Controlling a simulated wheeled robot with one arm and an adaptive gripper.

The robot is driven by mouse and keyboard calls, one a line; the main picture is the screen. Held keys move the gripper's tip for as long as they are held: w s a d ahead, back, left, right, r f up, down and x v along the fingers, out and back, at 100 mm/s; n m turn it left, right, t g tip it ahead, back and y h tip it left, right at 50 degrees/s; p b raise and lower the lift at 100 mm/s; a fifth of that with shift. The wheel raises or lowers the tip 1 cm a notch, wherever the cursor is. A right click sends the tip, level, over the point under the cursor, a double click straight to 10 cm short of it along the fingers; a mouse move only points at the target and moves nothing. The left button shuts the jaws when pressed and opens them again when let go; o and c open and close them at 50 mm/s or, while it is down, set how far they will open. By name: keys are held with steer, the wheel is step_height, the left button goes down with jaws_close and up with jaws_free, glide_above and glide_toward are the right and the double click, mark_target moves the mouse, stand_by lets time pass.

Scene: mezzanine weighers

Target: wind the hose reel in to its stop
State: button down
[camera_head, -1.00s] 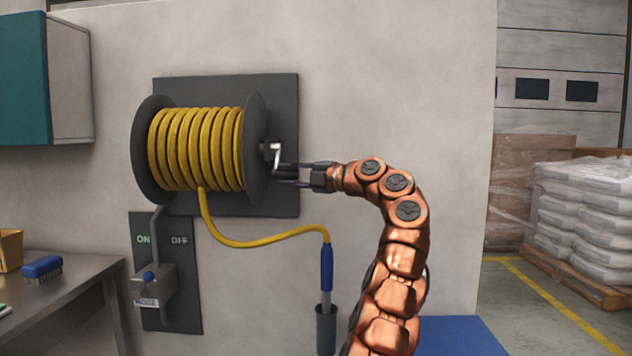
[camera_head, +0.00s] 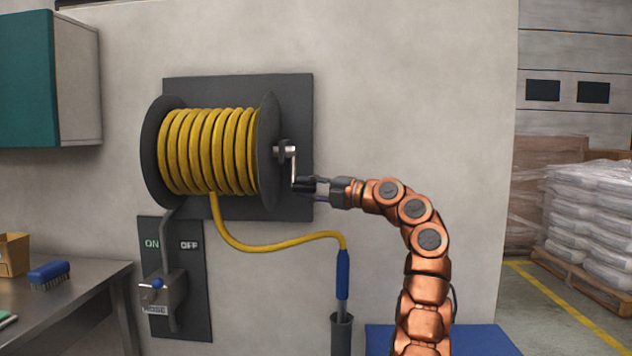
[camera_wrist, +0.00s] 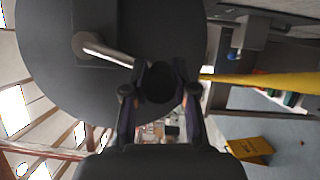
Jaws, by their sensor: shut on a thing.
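The hose reel (camera_head: 262,150) is mounted on a dark plate on the wall, with several turns of yellow hose (camera_head: 205,150) on its drum. A silver crank (camera_head: 293,165) sticks out on its right side, its arm pointing down. My gripper (camera_head: 308,187) is shut on the dark crank handle at the lower end. In the wrist view the round handle (camera_wrist: 160,82) sits between my two fingers, with the crank arm (camera_wrist: 105,50) running to the hub. The hose's free end hangs below, its blue nozzle (camera_head: 342,275) above a grey holder (camera_head: 341,333).
An ON/OFF valve panel (camera_head: 175,290) with a lever is below the reel. A metal bench (camera_head: 75,300) with a blue brush (camera_head: 49,275) stands at left, under a teal cabinet (camera_head: 28,80). Wrapped pallets (camera_head: 590,210) stand far right. A blue surface (camera_head: 480,340) lies below my arm.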

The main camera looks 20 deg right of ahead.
steer(key=shift+w+d+f+p, duration=0.1)
steer(key=shift+w+d+p, duration=0.1)
steer(key=shift+w+p, duration=0.25)
steer(key=shift+w+d+f+p, duration=0.1)
steer(key=shift+w+d+p, duration=0.05)
steer(key=shift+w+p, duration=0.25)
steer(key=shift+f, duration=0.1)
steer(key=c, duration=0.9)
jaws_free()
steer(key=shift+c, duration=0.2)
steer(key=shift+d, duration=0.1)
steer(key=v, duration=1.2)
steer(key=shift+r, duration=0.2)
